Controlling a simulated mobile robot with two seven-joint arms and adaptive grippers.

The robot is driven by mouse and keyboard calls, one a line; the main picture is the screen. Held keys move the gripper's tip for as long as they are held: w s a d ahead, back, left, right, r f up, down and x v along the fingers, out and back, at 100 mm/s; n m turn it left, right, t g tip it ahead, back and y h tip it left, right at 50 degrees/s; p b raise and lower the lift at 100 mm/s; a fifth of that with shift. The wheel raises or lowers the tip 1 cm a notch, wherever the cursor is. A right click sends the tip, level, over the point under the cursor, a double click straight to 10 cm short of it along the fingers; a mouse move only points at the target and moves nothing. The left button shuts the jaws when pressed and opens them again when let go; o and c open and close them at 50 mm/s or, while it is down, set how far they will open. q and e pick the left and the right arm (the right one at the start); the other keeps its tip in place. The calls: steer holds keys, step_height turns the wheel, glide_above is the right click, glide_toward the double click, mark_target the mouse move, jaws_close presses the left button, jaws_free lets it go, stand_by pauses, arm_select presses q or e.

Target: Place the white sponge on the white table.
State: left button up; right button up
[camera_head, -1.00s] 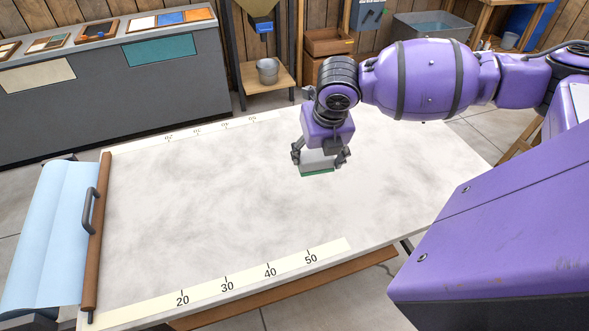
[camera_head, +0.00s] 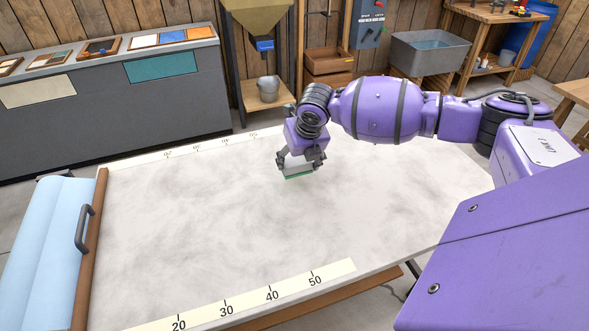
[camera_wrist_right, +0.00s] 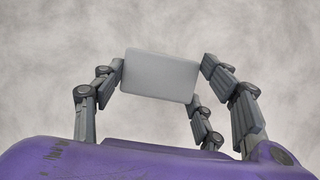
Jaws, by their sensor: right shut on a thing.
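The white sponge (camera_head: 296,166) has a green underside and is held in my right gripper (camera_head: 300,162) over the far middle of the white table (camera_head: 230,220). In the right wrist view the sponge (camera_wrist_right: 159,76) shows as a pale block between the fingers of my right gripper (camera_wrist_right: 165,82), with the grey-mottled tabletop behind it. The head view does not show clearly whether the sponge touches the tabletop or hangs just above it. My left gripper is not in view.
A light blue roll with a dark handle (camera_head: 83,228) lines the table's left end. A printed ruler strip (camera_head: 250,300) runs along the near edge. The tabletop around the sponge is clear. A grey counter (camera_head: 110,95) and a bucket (camera_head: 268,90) stand beyond the table.

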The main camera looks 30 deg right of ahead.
mark_target(295, 168)
steer(key=shift+w+f, duration=0.4)
steer(key=shift+f, duration=0.1)
steer(key=f, duration=0.3)
steer(key=shift+w+f, duration=0.2)
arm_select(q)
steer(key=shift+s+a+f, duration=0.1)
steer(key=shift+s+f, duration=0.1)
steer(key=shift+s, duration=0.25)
arm_select(e)
steer(key=o, duration=1.2)
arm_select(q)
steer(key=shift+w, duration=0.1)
arm_select(e)
steer(key=shift+o, duration=0.2)
steer(key=shift+r, duration=0.15)
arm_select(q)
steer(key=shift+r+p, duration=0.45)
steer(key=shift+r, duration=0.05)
arm_select(e)
steer(key=v, duration=1.1)
steer(key=shift+s+r, duration=0.2)
steer(key=shift+r, duration=0.15)
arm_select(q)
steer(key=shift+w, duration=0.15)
arm_select(e)
steer(key=shift+a, duration=0.1)
